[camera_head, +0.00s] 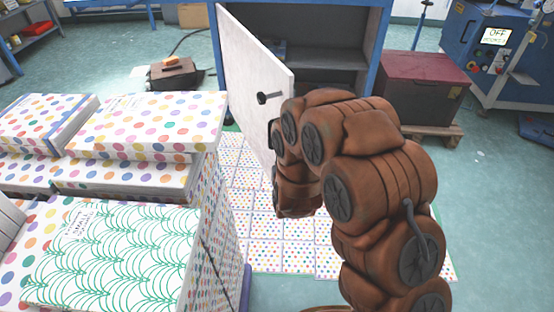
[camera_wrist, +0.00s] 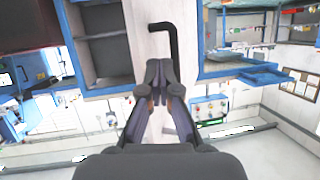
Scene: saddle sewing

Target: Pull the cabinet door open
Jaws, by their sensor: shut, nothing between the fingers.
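The white cabinet door (camera_head: 250,80) stands swung out from the blue-framed cabinet (camera_head: 330,60), hinged at its left side, so the dark shelved inside shows. A black handle (camera_head: 268,97) sticks out from the door face near its free edge. In the wrist view the handle (camera_wrist: 172,38) is a bent black rod in front of the pale door (camera_wrist: 140,20). My gripper (camera_wrist: 158,66) is shut and empty, its fingertips beside or just in front of the handle's lower end; I cannot tell whether they touch. In the head view my brown arm mostly hides the gripper and the door's lower right part.
Stacks of dotted boxes (camera_head: 150,120) stand close at the left, one with a green pattern on top. Dotted tiles (camera_head: 265,225) cover the floor below the door. A dark red chest (camera_head: 420,85) on a pallet and a blue machine (camera_head: 490,50) stand at the right.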

